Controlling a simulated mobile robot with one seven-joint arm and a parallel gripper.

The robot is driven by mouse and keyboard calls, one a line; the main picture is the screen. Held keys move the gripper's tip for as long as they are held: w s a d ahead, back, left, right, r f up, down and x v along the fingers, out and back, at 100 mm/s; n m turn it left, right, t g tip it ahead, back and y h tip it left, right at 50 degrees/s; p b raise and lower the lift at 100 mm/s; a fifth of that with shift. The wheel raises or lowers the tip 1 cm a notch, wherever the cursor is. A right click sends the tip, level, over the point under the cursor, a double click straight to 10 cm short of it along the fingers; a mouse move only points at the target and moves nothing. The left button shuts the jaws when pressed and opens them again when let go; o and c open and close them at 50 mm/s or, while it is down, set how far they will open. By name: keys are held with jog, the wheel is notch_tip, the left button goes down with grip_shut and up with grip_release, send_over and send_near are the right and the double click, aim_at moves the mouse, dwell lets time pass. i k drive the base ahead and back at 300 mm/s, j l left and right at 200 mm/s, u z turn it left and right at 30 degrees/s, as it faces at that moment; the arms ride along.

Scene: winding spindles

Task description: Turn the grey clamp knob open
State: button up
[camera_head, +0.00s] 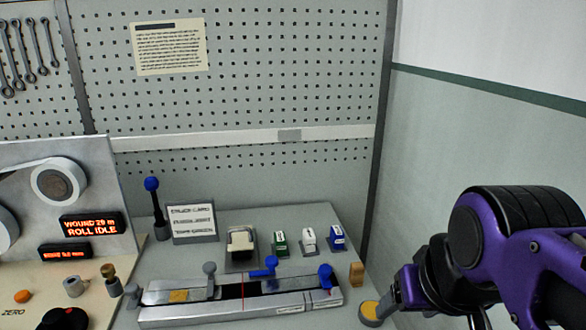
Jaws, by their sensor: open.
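A grey clamp knob (209,269) stands upright on the metal winding fixture (160,314), left of its middle. A second grey knob (132,290) shows at the fixture's left end; I cannot tell which of the two is the clamp knob. A blue knob (270,263) sits right of the middle, and another blue knob (325,272) is at the right end. My gripper (432,300) is at the lower right, right of the fixture and apart from both grey knobs. It is open, and its fingertips are partly hidden or cut off by the frame.
Behind the fixture stand a cream block (240,241), small green (280,243), white (308,240) and blue (338,237) labelled blocks, a sign (192,223) and a blue-topped post (153,205). A control panel (92,190) is at left. A wall bounds the right.

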aim_at(209, 267)
jog(key=j+u, duration=0.2)
jog(key=u, duration=0.25)
jog(key=k+j+u, duration=0.1)
jog(key=j+u, duration=0.3)
jog(key=j, duration=0.25)
jog(key=j+z, duration=0.2)
jog(key=z, duration=0.15)
jog(key=i+j+z, duration=0.1)
jog(key=j+z, duration=0.25)
jog(key=l, duration=0.1)
